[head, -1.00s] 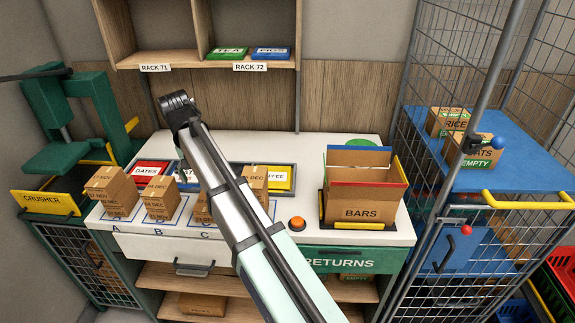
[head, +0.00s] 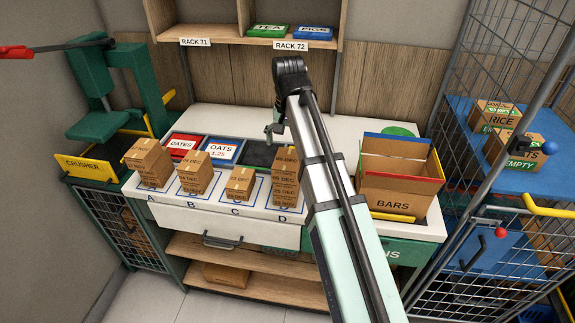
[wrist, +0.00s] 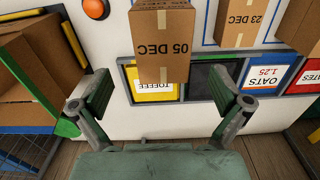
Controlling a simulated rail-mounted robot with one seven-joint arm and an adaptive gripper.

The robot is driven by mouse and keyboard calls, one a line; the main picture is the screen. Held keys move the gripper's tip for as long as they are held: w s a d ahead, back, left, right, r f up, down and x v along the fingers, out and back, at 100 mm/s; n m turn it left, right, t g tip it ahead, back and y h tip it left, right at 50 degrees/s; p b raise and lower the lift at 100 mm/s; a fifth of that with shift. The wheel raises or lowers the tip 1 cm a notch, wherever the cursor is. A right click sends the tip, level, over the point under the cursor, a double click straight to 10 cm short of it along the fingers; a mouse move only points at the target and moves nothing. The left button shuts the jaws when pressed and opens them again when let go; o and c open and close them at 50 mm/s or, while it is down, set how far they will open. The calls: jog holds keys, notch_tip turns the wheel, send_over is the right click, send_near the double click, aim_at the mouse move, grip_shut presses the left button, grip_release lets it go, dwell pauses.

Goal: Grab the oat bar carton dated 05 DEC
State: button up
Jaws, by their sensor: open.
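In the wrist view a brown carton marked 05 DEC (wrist: 164,45) is at top centre, ahead of and between my fingers, with a gap to them. My gripper (wrist: 162,82) is open and empty. In the head view most of my gripper is hidden behind my arm; a small part (head: 272,130) shows left of the arm. The stack at D (head: 287,178) has several cartons, but its date labels are too small to read surely. The carton marked 23 DEC (wrist: 241,22) is right of the 05 DEC one in the wrist view.
Cartons also stand at A (head: 149,162), B (head: 195,172) and C (head: 239,184). Behind are the OATS tray (head: 222,150) and DATES tray (head: 186,146). The BARS box (head: 398,190) stands right of my arm. An orange button (wrist: 96,9) is beside the 05 DEC carton.

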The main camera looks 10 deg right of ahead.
aim_at(287, 159)
jog(key=shift+w+a+f+p, duration=0.15)
jog(key=shift+f+p, duration=0.65)
jog(key=shift+f, duration=1.35)
jog(key=shift+w+d+f+p, duration=0.1)
jog(key=shift+f+p, duration=0.7)
jog(key=shift+f, duration=1.35)
jog(key=c, duration=1.2)
